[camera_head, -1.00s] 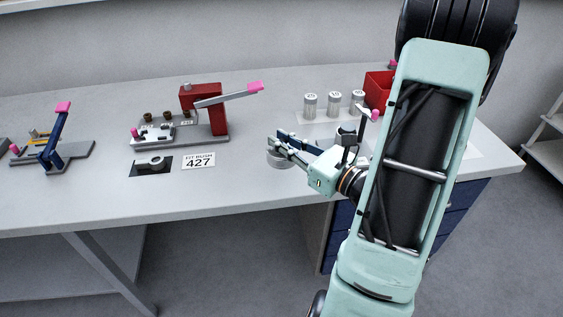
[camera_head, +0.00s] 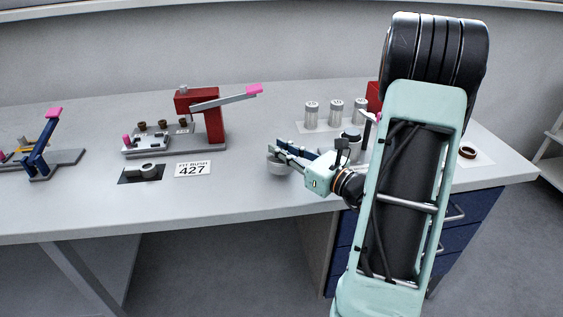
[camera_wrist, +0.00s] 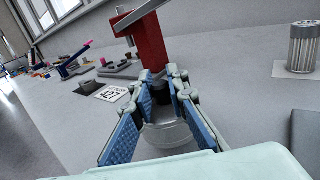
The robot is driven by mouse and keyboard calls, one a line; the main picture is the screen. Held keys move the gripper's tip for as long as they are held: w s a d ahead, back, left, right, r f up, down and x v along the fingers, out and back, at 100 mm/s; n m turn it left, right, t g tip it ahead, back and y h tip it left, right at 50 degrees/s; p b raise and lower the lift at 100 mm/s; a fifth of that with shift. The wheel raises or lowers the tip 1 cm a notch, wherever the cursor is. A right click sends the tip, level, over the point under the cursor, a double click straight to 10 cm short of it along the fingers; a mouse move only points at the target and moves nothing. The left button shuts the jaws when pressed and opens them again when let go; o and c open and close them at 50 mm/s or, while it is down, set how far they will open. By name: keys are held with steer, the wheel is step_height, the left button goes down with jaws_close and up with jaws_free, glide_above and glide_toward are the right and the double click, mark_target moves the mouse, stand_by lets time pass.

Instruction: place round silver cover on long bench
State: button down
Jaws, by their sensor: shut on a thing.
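The round silver cover (camera_head: 277,168) is at the tip of my gripper (camera_head: 287,155), over the front middle of the long bench (camera_head: 235,195). In the wrist view, the cover (camera_wrist: 170,136) is a pale disc with a dark knob between the two blue-padded fingers. My gripper (camera_wrist: 165,100) is shut on it, apparently by the knob. The cover is at or just above the bench top; I cannot tell whether it touches. My fingers hide part of it.
A red press (camera_head: 212,115) and a number card, 427 (camera_head: 193,169), stand to the left, with a dark mat (camera_head: 128,177) beside the card. The bench front left of the cover is clear.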

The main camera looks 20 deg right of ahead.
steer(key=shift+f+b, duration=0.65)
steer(key=shift+f, duration=0.7)
steer(key=shift+f, duration=0.2)
steer(key=c, duration=1.9)
jaws_free()
steer(key=shift+s, duration=0.1)
steer(key=shift+r, duration=0.15)
steer(key=shift+s+r, duration=0.1)
steer(key=v, duration=1.1)
steer(key=shift+s+d+p, duration=0.2)
steer(key=shift+s+p, duration=0.1)
steer(key=shift+s, duration=0.05)
